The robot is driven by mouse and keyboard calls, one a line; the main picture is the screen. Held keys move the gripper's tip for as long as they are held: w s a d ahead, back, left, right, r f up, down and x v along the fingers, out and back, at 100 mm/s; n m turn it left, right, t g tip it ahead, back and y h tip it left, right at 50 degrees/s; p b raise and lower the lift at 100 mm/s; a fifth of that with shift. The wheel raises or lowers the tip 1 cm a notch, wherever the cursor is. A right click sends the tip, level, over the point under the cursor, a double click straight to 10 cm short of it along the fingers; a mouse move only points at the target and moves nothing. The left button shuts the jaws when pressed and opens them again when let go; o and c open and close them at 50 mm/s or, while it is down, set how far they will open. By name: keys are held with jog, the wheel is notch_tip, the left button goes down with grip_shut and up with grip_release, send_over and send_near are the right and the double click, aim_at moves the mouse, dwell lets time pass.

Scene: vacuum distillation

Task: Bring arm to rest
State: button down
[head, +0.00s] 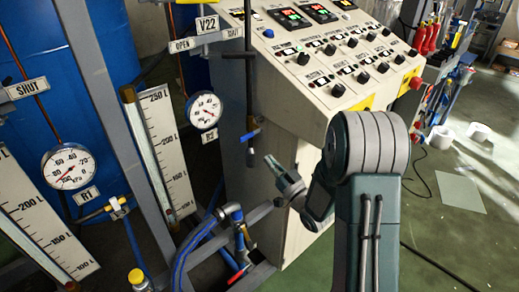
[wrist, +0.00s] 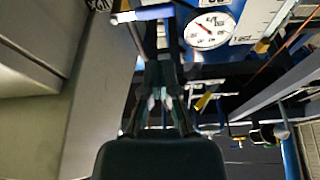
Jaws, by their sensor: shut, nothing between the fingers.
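My arm rises at the lower right of the head view and bends down toward the left. My gripper (head: 272,163) is in front of the left side of the control console (head: 232,150), pointing up and left. It looks clear of the console and of the pipes below, though the exact gap is hard to judge. In the wrist view my gripper (wrist: 165,72) has its fingers together and holds nothing. A pressure gauge (wrist: 209,30) is beyond the fingertips at the upper right.
Tall level scales (head: 165,140) and gauges (head: 203,110) stand at left, before blue tanks (head: 75,40). Green floor (head: 425,225) is mostly open at right, with a cable across it.

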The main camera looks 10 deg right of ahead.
notch_tip(320, 180, up, 8)
jog(key=s+d+m+g+h, duration=0.2)
jog(key=s+d+g+h, duration=0.15)
jog(key=h, duration=0.55)
jog(key=s+a+g, duration=0.1)
jog(key=s+g, duration=0.2)
jog(key=s, duration=0.5)
jog(key=s+a+r+m+g, duration=0.1)
jog(key=s+g, duration=0.2)
jog(key=s, duration=0.6)
jog(key=s+a+m+g+h, duration=0.1)
jog(key=s+g, duration=0.3)
jog(key=s, duration=0.5)
jog(key=shift+s+a+r, duration=0.15)
jog(key=shift+a+r, duration=0.15)
jog(key=shift+a, duration=0.25)
